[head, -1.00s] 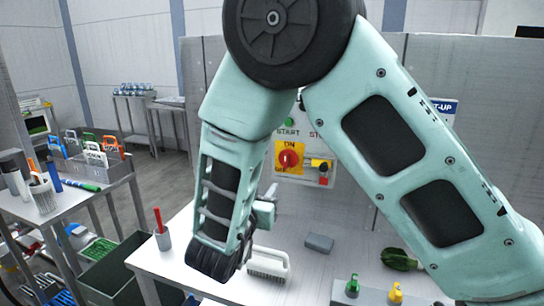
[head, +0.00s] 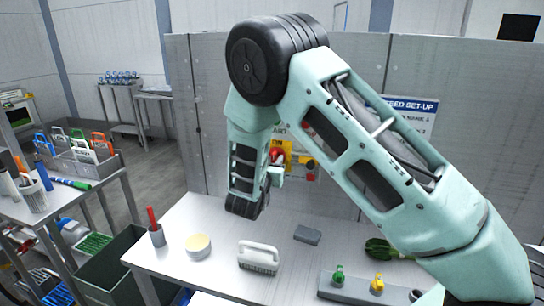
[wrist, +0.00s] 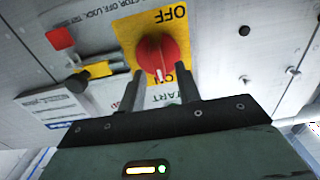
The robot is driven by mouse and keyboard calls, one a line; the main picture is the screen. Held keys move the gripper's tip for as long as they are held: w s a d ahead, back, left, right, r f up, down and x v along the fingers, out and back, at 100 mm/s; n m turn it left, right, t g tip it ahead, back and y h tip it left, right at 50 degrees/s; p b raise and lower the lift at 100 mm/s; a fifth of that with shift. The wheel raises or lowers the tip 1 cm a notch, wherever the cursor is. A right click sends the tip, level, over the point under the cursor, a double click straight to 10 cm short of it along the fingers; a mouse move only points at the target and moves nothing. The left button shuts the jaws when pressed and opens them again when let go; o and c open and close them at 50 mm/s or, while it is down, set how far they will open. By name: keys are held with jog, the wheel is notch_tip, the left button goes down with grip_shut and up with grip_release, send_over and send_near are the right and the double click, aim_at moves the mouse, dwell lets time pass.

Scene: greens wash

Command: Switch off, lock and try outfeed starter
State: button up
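The outfeed starter's red rotary knob (wrist: 157,55) sits on a yellow plate (wrist: 178,22) marked OFF and ON, seen upside down in the wrist view. The knob's white mark lies on the ON side. My gripper (wrist: 162,88) is open and empty, its two fingers apart and pointing at the plate just on the ON side of the knob. Contact cannot be told. A black-and-yellow part (wrist: 90,76) and a red square button (wrist: 60,37) are beside the plate. In the head view my arm hides much of the starter.

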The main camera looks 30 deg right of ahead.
jog(key=shift+w+d, duration=0.2)
grip_shut()
dwell(0.3)
jog(key=shift+w+a+f+n+p, duration=0.2)
jog(key=shift+n+p, duration=0.7)
jog(key=shift+n, duration=2.1)
jog(key=shift+w+a+f+n+p, duration=0.15)
jog(key=shift+n+p, duration=0.8)
jog(key=shift+n, duration=2.05)
jog(key=shift+w+a+f+n+p, duration=0.15)
jog(key=shift+n+p, duration=0.75)
jog(key=shift+n, duration=2.1)
jog(key=shift+s+f, duration=0.1)
